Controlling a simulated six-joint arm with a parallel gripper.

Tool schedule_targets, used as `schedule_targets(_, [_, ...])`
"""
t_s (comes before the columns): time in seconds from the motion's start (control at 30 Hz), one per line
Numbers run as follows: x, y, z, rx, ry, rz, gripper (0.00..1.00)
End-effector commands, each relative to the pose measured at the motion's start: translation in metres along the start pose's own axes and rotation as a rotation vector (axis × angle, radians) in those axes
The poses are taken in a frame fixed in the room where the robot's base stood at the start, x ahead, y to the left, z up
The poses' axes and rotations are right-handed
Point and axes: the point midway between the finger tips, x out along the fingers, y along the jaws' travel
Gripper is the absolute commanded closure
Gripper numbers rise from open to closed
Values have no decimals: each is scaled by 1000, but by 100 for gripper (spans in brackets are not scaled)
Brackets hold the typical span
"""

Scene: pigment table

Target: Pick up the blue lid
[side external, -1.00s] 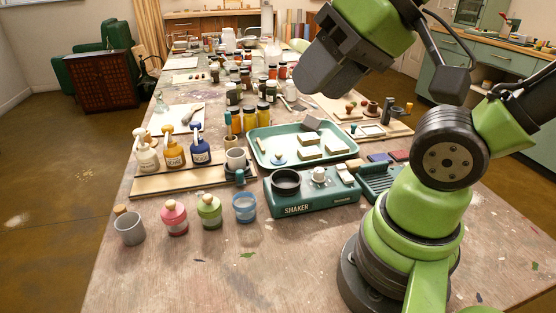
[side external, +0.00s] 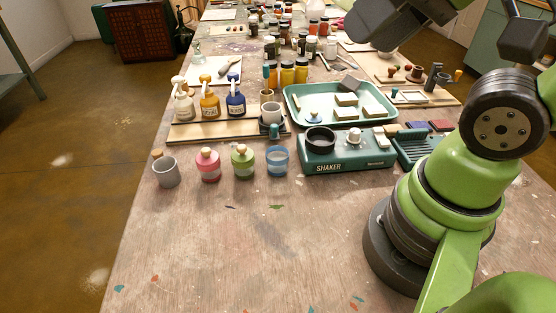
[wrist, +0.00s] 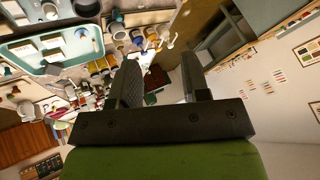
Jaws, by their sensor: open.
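The blue lid (side external: 314,117), a small pale-blue disc with a knob, lies in the front left part of the green tray (side external: 296,101) in the side view. An open blue jar (side external: 277,161) stands on the table in front of the tray. My gripper (side external: 375,25) is at the top of the side view, high above the table and well away from the lid, partly cut off by the frame. In the wrist view my gripper (wrist: 160,78) is open with nothing between its fingers.
The tray also holds several pale blocks and a grey piece. The shaker (side external: 345,155) stands right in front of it. Pump bottles (side external: 210,103) stand on a wooden board to the left. Pink (side external: 208,165) and green (side external: 242,162) jars stand in front. The near table is clear.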

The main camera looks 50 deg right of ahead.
Motion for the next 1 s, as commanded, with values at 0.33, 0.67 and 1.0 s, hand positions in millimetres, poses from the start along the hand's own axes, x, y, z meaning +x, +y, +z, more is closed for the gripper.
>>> schedule_targets(0.33, [0,0,0,0,0,0,47])
schedule_targets(0.67, [23,8,-54,36,-49,113,47])
schedule_targets(1.0, [111,83,-145,110,-174,309,47])
